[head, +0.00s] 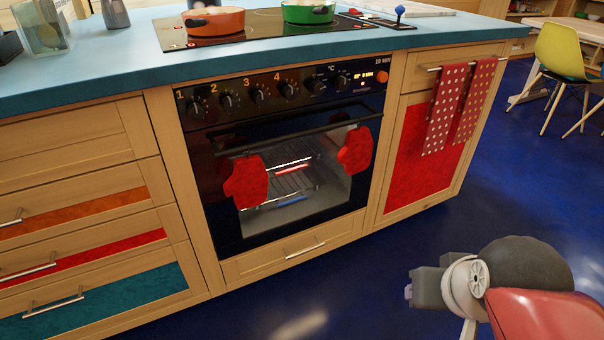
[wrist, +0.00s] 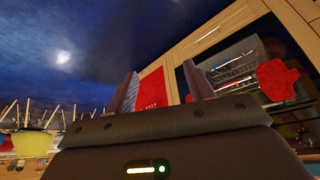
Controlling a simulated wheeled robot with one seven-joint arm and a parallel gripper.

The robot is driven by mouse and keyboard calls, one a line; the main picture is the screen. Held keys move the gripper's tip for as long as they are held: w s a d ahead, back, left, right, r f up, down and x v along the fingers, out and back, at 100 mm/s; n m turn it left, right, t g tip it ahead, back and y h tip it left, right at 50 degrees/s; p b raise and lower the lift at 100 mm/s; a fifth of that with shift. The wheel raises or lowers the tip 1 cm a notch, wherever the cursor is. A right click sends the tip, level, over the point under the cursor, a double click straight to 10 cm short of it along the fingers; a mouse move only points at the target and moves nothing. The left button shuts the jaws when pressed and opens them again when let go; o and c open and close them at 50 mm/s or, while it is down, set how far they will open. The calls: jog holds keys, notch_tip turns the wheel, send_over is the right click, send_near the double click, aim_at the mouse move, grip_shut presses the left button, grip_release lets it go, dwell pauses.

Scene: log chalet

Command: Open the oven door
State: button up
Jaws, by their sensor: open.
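The oven (head: 290,150) is built into the wooden counter, and its black glass door (head: 300,195) is shut. A dark bar handle (head: 285,131) runs along the top of the door. Two red oven mitts hang at the handle, one at the left (head: 245,182) and one at the right (head: 355,150). My gripper (head: 408,291) is at the lower right of the head view, apart from the oven and low in front of the red cabinet. In the wrist view its two fingers (wrist: 160,92) stand apart with nothing between them, and the oven door (wrist: 235,68) shows beyond them.
A red-panelled cabinet (head: 425,160) with dotted towels (head: 460,105) is right of the oven. Drawers (head: 85,230) are at the left, and a drawer (head: 290,253) lies below the oven. Pots (head: 214,21) stand on the hob. Blue floor (head: 340,290) in front is clear.

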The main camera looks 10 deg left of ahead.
jog(key=shift+w, duration=0.15)
jog(key=shift+c, duration=1.1)
jog(key=w+n+t+b, duration=0.1)
jog(key=w, duration=0.2)
jog(key=w+r+n+t, duration=0.1)
jog(key=w, duration=0.3)
jog(key=w+d+r+n+t+h+b, duration=0.1)
jog(key=w+n, duration=0.1)
jog(key=w, duration=0.2)
jog(key=shift+b, duration=0.35)
jog(key=shift+c, duration=1)
jog(key=n+t+y+b, duration=0.5)
jog(key=n+y, duration=0.5)
jog(key=n, duration=1.1)
send_near(307, 134)
jog(key=x, duration=0.3)
jog(key=shift+g, duration=0.3)
jog(key=x, duration=0.8)
jog(key=shift+r+b, duration=0.2)
jog(key=shift+b, duration=0.2)
jog(key=shift+d, duration=0.1)
grip_shut()
